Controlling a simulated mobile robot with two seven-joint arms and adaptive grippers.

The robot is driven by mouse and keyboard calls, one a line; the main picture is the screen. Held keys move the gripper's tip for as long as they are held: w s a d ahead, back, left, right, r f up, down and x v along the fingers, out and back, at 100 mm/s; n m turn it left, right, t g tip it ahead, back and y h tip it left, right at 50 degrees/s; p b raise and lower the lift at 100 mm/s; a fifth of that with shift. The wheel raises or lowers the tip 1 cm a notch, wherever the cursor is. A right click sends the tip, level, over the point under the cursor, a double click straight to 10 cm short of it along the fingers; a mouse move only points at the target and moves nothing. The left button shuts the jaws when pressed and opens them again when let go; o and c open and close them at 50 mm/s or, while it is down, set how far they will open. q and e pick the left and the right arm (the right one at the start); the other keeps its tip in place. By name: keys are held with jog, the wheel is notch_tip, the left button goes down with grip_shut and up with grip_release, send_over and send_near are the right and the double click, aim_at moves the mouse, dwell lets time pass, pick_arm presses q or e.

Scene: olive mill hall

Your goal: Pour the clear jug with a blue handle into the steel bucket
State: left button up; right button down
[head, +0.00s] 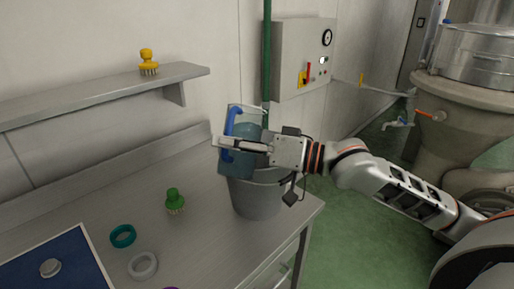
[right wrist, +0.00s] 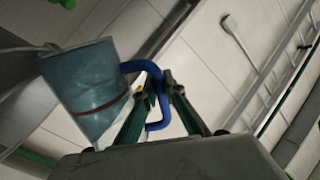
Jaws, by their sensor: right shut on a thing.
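The clear jug (head: 240,160) with a blue handle (head: 229,124) is held above the steel bucket (head: 255,198), slightly tilted. Its lower part overlaps the bucket's rim in the head view. My right gripper (head: 226,144) reaches in from the right and is shut on the handle. In the right wrist view the jug (right wrist: 85,90) shows bluish, with a red line around it, and the blue handle (right wrist: 158,72) lies between the fingers. No stream of liquid is visible. The bucket's inside is mostly hidden by the jug and gripper. My left gripper is not in view.
The bucket stands at the right end of the grey table (head: 205,220). A green pipe (head: 266,60) and control box (head: 305,60) are behind.

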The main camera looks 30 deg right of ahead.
jog(key=shift+w+d+r+m, duration=0.2)
jog(key=shift+r+m, duration=0.05)
jog(key=shift+m, duration=0.05)
jog(key=shift+w+d+f+m, duration=0.1)
jog(key=shift+d+m, duration=0.05)
jog(key=shift+m, duration=0.25)
jog(key=shift+f, duration=0.1)
jog(key=shift+w+d+f+m, duration=0.1)
jog(key=shift+w+d+m, duration=0.05)
jog(key=shift+m, duration=0.25)
jog(key=shift+r+m, duration=0.25)
jog(key=shift+m, duration=0.05)
jog(key=shift+w+d+m, duration=0.15)
jog(key=shift+w+m, duration=0.05)
jog(key=shift+m, duration=0.1)
jog(key=shift+s+r, duration=0.1)
jog(key=shift+r, duration=0.05)
dwell(0.5)
